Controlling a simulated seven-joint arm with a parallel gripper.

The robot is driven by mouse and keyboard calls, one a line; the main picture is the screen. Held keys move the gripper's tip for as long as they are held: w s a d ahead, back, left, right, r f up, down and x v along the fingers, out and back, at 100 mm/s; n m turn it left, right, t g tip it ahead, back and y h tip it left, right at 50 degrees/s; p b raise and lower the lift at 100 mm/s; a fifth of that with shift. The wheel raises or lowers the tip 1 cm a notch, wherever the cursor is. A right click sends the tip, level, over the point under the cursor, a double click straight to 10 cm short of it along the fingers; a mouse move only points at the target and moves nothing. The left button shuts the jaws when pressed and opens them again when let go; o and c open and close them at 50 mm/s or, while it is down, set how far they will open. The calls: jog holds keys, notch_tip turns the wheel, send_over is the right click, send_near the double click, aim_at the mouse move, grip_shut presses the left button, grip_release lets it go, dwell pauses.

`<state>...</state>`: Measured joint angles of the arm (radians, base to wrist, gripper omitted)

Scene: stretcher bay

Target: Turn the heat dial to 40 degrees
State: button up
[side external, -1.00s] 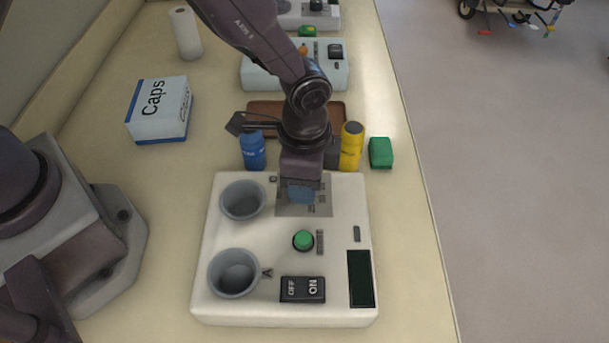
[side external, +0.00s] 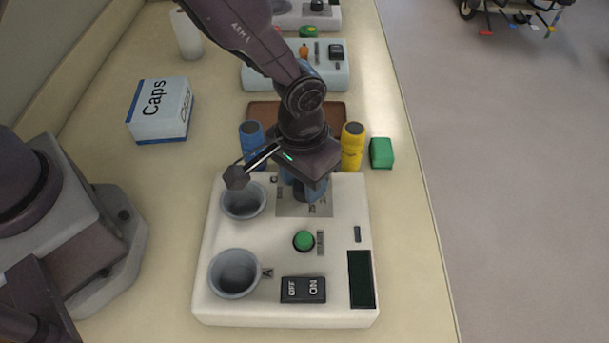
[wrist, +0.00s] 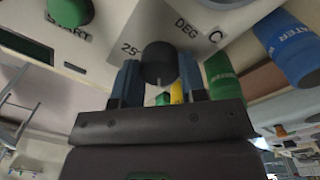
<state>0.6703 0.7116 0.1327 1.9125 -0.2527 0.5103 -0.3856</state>
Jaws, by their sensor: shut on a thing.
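The heat dial (wrist: 159,60) is a dark round knob in the wrist view, on a grey plate (wrist: 205,48) marked "DEG C", with "25" printed beside it. My gripper (wrist: 158,80) has its two blue fingers on either side of the dial, shut on it. In the side external view my gripper (side external: 311,190) points down over the grey plate (side external: 288,208) at the top of the white device (side external: 345,200) and hides the dial. Where the dial's pointer stands against the scale cannot be made out.
The device carries two grey cups (side external: 235,273), a green start button (side external: 303,240), an off/on switch (side external: 303,289) and a dark display (side external: 360,278). A blue bottle (side external: 251,143) and a yellow bottle (side external: 352,146) stand close behind. A green block (side external: 381,152) lies right.

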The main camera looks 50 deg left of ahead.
jog(key=n, duration=0.5)
jog(key=shift+n, duration=0.3)
dwell(0.4)
jog(key=o, duration=0.9)
jog(key=shift+r, duration=0.15)
jog(key=r, duration=1.2)
jog(key=shift+s+a+r, duration=0.2)
jog(key=shift+a+r, duration=0.05)
jog(key=shift+r, duration=0.1)
